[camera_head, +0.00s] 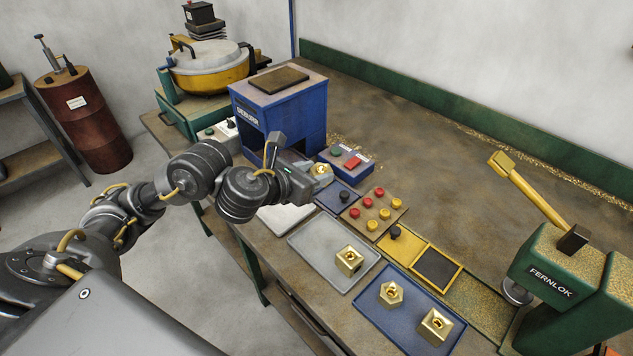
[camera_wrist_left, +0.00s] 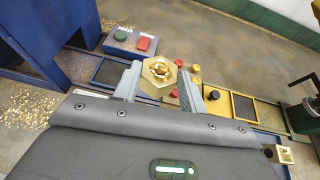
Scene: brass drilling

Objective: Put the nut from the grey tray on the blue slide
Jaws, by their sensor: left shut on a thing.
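My left gripper (camera_head: 318,172) is shut on a brass nut (camera_head: 322,169), held above the bench near the blue machine. In the left wrist view the nut (camera_wrist_left: 160,72) sits between the two fingertips, its bore facing the camera. My right gripper is not in view.
A blue machine (camera_head: 285,115) stands behind the gripper, with a green-and-red button box (camera_head: 346,162) beside it. A board of red and yellow knobs (camera_head: 374,212), a yellow slide (camera_head: 398,248), a blue tray (camera_head: 393,322) with two nuts and a green press (camera_head: 560,275) lie rightward.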

